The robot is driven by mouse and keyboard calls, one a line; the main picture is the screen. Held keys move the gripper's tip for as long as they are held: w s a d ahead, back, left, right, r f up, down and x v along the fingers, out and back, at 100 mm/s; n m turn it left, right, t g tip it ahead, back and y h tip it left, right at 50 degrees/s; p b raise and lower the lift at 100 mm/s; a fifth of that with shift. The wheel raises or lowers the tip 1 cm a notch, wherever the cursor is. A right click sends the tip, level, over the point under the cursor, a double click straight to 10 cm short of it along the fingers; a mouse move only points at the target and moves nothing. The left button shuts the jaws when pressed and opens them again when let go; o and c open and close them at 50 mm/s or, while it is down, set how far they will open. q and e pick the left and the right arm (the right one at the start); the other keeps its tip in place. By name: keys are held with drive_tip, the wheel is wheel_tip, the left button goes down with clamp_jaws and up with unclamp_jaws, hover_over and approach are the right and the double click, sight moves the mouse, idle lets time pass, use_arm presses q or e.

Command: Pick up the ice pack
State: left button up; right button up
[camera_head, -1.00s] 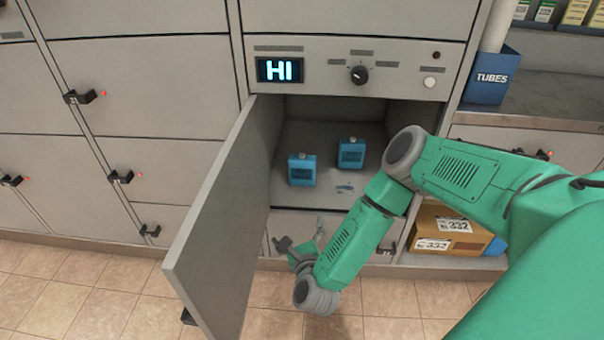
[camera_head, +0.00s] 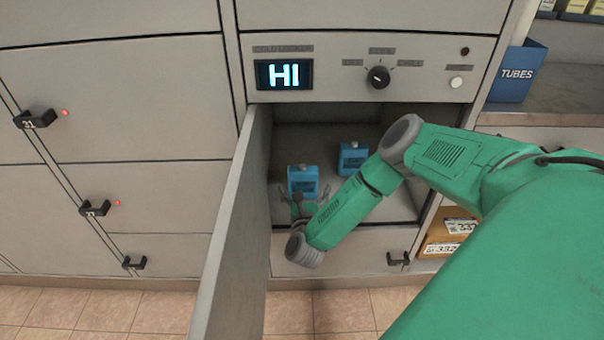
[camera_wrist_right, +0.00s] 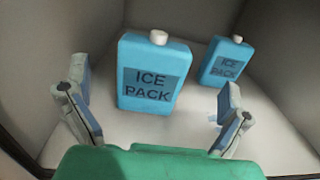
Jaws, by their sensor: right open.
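Two blue ice packs with white caps stand upright inside the open locker compartment. The nearer ice pack (camera_head: 302,180) is on the left; the farther ice pack (camera_head: 353,157) is to its right and deeper. In the right wrist view, the near ice pack (camera_wrist_right: 152,75) stands ahead of and between the fingers, and the far one (camera_wrist_right: 226,62) is beyond the right finger. My right gripper (camera_head: 305,197) is open and empty at the compartment's front, just short of the near pack. It also shows in the right wrist view (camera_wrist_right: 150,112). My left gripper is not in view.
The locker door (camera_head: 236,230) stands open on the left, close to my right gripper. The compartment's side walls are near. Above is a panel with a "HI" display (camera_head: 284,75) and a knob (camera_head: 378,78). A blue tubes box (camera_head: 514,75) stands at right.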

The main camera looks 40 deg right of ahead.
sight(303, 174)
drive_tip(key=shift+x, duration=1.2)
drive_tip(key=b+x, duration=0.2)
drive_tip(key=x, duration=0.2)
drive_tip(key=shift+w+r, duration=0.1)
drive_tip(key=shift+w, duration=0.2)
drive_tip(key=shift+w+d, duration=0.25)
drive_tip(key=shift+r, duration=0.1)
drive_tip(key=shift+a, duration=0.1)
drive_tip(key=c, duration=1.5)
drive_tip(key=shift+r, duration=0.1)
